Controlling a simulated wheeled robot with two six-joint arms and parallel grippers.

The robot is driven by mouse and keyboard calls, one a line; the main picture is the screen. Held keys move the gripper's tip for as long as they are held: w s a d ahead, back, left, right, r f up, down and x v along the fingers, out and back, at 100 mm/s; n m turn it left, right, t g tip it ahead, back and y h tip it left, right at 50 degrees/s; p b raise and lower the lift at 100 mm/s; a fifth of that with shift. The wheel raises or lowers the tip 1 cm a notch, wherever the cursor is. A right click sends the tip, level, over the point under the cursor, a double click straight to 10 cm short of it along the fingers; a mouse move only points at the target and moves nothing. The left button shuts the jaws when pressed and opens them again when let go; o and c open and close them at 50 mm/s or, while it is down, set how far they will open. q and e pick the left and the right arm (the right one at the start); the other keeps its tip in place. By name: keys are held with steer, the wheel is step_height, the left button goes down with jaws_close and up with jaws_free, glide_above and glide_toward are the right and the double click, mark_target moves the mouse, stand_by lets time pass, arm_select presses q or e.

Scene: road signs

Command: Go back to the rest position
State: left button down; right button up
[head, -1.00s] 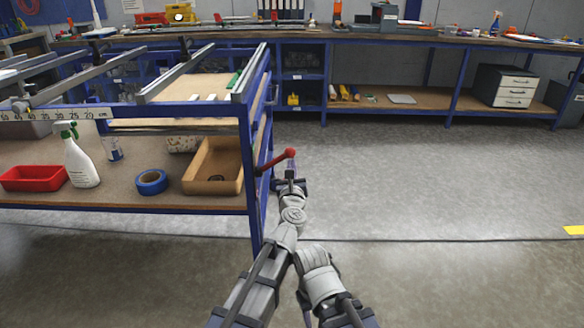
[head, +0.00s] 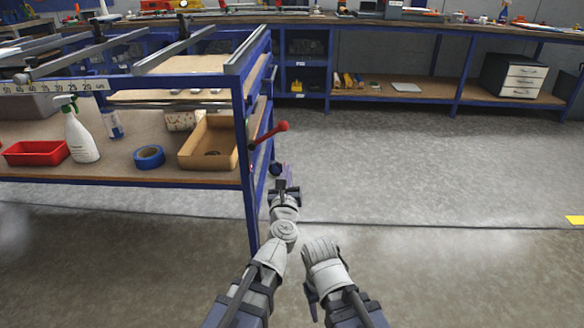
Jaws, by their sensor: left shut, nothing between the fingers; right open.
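My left gripper (head: 284,174) is at the end of the arm reaching forward in the middle of the head view. It is shut and empty, just right of the blue cart's end and below the red lever. My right gripper (head: 312,300) is low in the view, beside and below the bent grey wrist of my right arm. Only part of it shows there, and it is open with nothing seen in it. Both arms are close together in the lower middle.
A blue cart (head: 248,196) stands close on the left, with a red lever (head: 270,132) sticking out. Its shelf holds a spray bottle (head: 80,135), red tray (head: 36,152), blue tape (head: 149,157) and cardboard box (head: 208,146). A long workbench (head: 455,32) spans the back. Floor on the right is clear.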

stand_by(0.3)
arm_select(q)
steer(key=s+d+f+m+g+h, duration=0.2)
steer(key=s+f+m+g+h, duration=0.3)
steer(key=m, duration=0.7)
steer(key=d+f+m+g+h, duration=0.25)
steer(key=f+m, duration=0.45)
steer(key=m, duration=0.5)
steer(key=s+a+f+m+g+y, duration=0.4)
steer(key=s+a+f+m+g, duration=0.15)
steer(key=s+a+m, duration=0.2)
steer(key=s+a+f+m+g+y, duration=0.3)
steer(key=s+a+f+m+g, duration=0.3)
steer(key=s+a, duration=0.3)
steer(key=s+d+r+m+y+p, duration=0.1)
steer(key=s+d+r+m+p, duration=0.15)
steer(key=d, duration=0.25)
steer(key=s+d+r+m+y+p, duration=0.1)
steer(key=s+d+r+m+p, duration=0.15)
steer(key=d, duration=0.35)
step_height(320, 180, up, 38)
steer(key=p, duration=3.8)
steer(key=shift+s+a+n+h, duration=0.15)
steer(key=shift+s+n+h, duration=0.05)
steer(key=shift+n+h, duration=0.15)
